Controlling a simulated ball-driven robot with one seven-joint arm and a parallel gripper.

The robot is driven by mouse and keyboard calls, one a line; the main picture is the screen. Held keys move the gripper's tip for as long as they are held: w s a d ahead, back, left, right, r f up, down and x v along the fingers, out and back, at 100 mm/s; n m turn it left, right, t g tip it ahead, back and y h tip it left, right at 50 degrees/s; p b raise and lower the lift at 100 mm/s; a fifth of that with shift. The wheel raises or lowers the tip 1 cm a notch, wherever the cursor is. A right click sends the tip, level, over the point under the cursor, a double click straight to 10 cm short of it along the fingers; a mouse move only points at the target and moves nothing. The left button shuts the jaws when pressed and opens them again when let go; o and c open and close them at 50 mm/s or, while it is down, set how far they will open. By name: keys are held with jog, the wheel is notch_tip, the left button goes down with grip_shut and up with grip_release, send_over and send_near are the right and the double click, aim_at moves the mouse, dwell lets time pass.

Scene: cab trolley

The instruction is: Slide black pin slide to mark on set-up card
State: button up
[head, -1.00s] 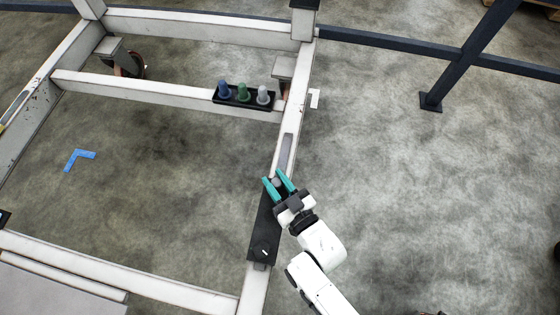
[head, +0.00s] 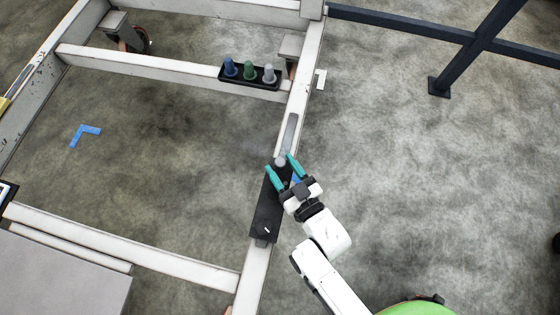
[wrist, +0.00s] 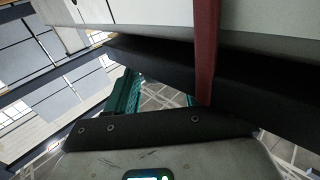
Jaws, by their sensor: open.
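A long black panel (head: 263,214) lies along the right beam of the white frame, with a dark round knob bearing a white tick at its near end. I cannot tell for sure which part is the black pin slide. My gripper (head: 279,162) is open over the panel's far end, its teal fingers spread. A pale grey round knob (head: 281,161) shows between the fingertips, apparently not gripped. In the wrist view a teal finger (wrist: 122,95) shows beside a dark red upright bar (wrist: 205,50). I cannot make out the set-up card or its mark.
A black tray (head: 249,79) with blue, green and grey cones stands on the cross beam. A grey slotted strip (head: 290,132) lies beyond my gripper. A blue L-shaped marker (head: 84,134) is on the floor.

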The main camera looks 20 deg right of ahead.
jog(key=s+d+p, duration=0.1)
jog(key=s, duration=0.8)
jog(key=shift+d, duration=0.25)
jog(key=shift+s, duration=0.1)
